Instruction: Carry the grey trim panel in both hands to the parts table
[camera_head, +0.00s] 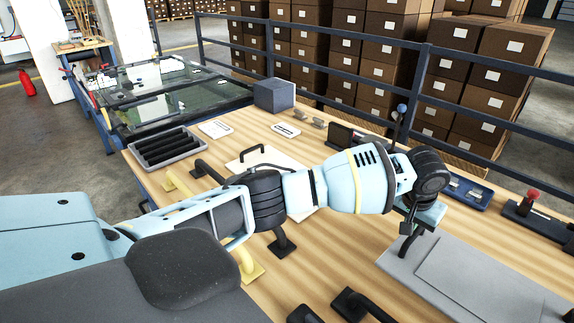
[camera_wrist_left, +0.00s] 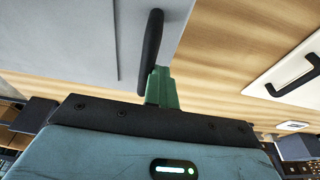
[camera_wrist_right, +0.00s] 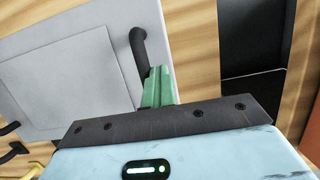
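The grey trim panel (camera_head: 500,285) is at the lower right of the head view, over the wooden table top, running out of the frame; I cannot tell whether it touches the wood. My left gripper (camera_head: 408,226) is at the black handle (camera_head: 405,245) on its near-left end. In the left wrist view its green fingers (camera_wrist_left: 161,86) look closed together on the handle (camera_wrist_left: 151,45). My right gripper is outside the head view. In the right wrist view its green fingers (camera_wrist_right: 158,86) look closed on another black handle (camera_wrist_right: 139,48) at the panel's edge (camera_wrist_right: 152,25).
The wooden table (camera_head: 330,245) also holds a white panel with a black handle (camera_head: 268,158), a grey tray (camera_head: 165,148), a dark box (camera_head: 273,95), yellow brackets and a blue tray (camera_head: 466,192). A railing (camera_head: 350,60) and stacked cartons stand behind. A glass-topped table (camera_head: 170,95) is far left.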

